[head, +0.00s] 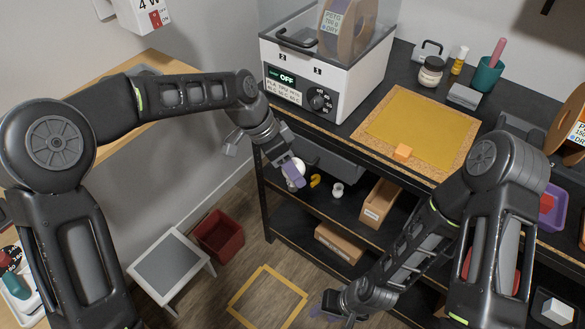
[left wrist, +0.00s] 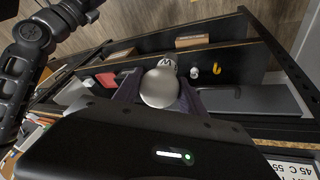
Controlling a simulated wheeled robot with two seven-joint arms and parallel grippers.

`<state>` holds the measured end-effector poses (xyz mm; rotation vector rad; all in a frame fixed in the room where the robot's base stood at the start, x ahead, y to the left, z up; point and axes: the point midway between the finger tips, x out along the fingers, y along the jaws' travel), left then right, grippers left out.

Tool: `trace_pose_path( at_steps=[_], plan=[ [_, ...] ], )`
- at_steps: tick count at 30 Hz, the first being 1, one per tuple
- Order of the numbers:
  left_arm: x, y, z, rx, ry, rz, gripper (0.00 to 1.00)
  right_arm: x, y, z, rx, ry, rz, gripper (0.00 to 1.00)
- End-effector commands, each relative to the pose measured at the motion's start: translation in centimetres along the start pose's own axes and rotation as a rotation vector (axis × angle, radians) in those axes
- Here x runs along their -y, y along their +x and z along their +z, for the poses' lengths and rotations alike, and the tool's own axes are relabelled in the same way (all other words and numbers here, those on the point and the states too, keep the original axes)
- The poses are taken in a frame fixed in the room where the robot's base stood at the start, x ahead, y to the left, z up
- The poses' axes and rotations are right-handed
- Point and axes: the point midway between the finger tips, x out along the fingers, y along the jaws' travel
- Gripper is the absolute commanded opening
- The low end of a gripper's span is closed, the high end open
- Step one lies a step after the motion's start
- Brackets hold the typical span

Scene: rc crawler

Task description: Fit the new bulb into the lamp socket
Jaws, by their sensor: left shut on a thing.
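My left gripper (head: 292,172) is shut on a white, round bulb (head: 297,178), held in the air in front of the shelf unit. In the left wrist view the bulb (left wrist: 160,90) sits between the two fingers, its round end towards the camera. A dark "W" mark shows on its far, narrower part. My right gripper (head: 328,306) is low at the bottom of the head view, far from the bulb; its fingers are too small and dark to tell whether they are open. I cannot make out a lamp socket in either view.
The shelf below has a yellow hook (head: 315,181), a small white piece (head: 337,189) and a cardboard bin (head: 378,205). A stool (head: 170,268) and red bin (head: 219,236) stand on the floor.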

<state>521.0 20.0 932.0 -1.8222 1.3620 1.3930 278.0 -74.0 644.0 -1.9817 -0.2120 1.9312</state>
Motion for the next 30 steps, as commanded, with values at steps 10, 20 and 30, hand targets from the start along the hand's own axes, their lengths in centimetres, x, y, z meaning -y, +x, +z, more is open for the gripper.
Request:
trace_pose_path(
  at_steps=[10,20,30],
  plan=[
    [-1.8,-4.9,1.8,-0.053,-0.239,-0.106,0.04,0.0,0.0,0.0,0.0,0.0,0.0,0.36],
    [-3.9,-10.5,3.9,-0.118,-0.54,-0.227,0.04,0.0,0.0,0.0,0.0,0.0,0.0,0.36],
    [-4.4,-11.6,4.5,-0.131,-0.615,-0.254,0.04,0.0,0.0,0.0,0.0,0.0,0.0,0.36]
  ],
)
